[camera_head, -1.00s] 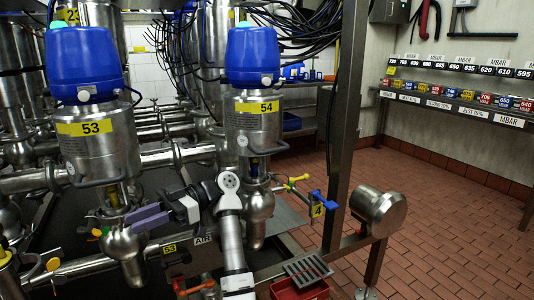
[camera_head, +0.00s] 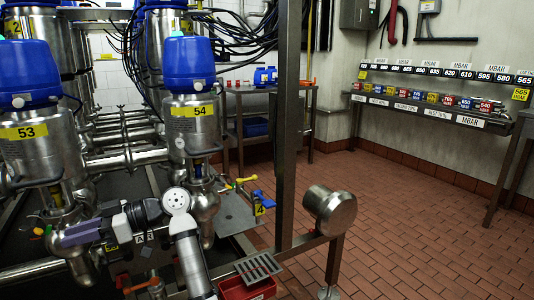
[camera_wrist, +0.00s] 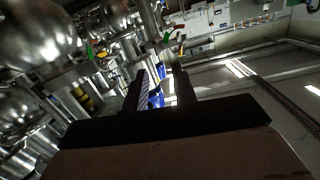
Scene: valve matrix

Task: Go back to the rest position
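My arm reaches in from the bottom of the head view. My gripper (camera_head: 68,238) points left, level with the steel bulbs below valves 53 (camera_head: 38,135) and 54 (camera_head: 192,120). It appears close in front of valve 53's lower part; whether it touches cannot be told. In the wrist view my gripper's two dark fingers (camera_wrist: 159,88) stand apart, with background and blue spots showing between them. I see nothing held. Both valves are upright steel cylinders with blue caps and yellow labels.
Steel pipes and a frame with an upright post (camera_head: 288,120) surround the arm. A round steel end piece (camera_head: 330,210) juts out at right. A red tray (camera_head: 246,287) is below. Open tiled floor (camera_head: 420,220) lies right, before a wall shelf of number tags (camera_head: 440,105).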

